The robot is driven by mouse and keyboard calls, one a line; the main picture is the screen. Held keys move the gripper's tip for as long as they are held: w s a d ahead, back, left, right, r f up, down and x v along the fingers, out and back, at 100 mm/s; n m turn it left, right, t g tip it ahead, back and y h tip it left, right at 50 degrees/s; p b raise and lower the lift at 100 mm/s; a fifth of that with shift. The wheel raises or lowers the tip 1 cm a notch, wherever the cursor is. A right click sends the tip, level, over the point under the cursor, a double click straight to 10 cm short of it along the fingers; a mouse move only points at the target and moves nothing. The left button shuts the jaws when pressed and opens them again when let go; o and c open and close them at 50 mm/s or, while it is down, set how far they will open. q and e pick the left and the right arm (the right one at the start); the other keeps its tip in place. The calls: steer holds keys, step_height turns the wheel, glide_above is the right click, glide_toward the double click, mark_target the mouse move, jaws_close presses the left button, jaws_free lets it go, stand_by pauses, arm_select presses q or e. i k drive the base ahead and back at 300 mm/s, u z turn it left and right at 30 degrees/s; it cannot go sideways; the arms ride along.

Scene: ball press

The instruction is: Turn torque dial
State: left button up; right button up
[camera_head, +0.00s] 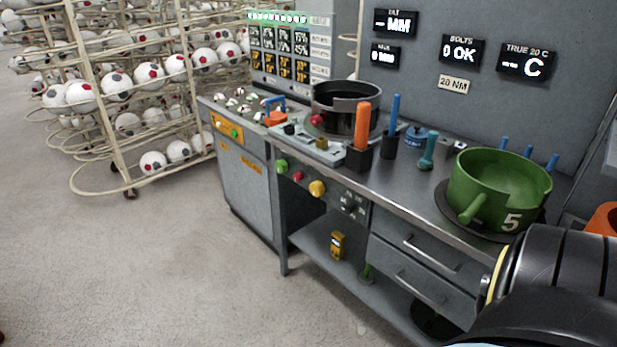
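A black dial (348,205) with small white markings around it sits on the front panel of the workbench, below the bench top edge. It is at the right end of a row with a green button (282,166), a red button (297,176) and a yellow knob (317,188). A label (453,84) on the back wall reads "20 NM". A black arm link of mine fills the lower right corner. Neither of my grippers shows in the head view.
A green bowl-shaped mould (499,190) marked 5 stands on the bench at right. Orange (363,126) and blue (395,112) handled tools stand upright behind the dial. Drawers (415,265) lie below right. Racks of balls (150,75) stand at left. The floor in front is clear.

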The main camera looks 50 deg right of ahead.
mark_target(348, 207)
steer(key=i, duration=2.4)
steer(key=z, duration=2.9)
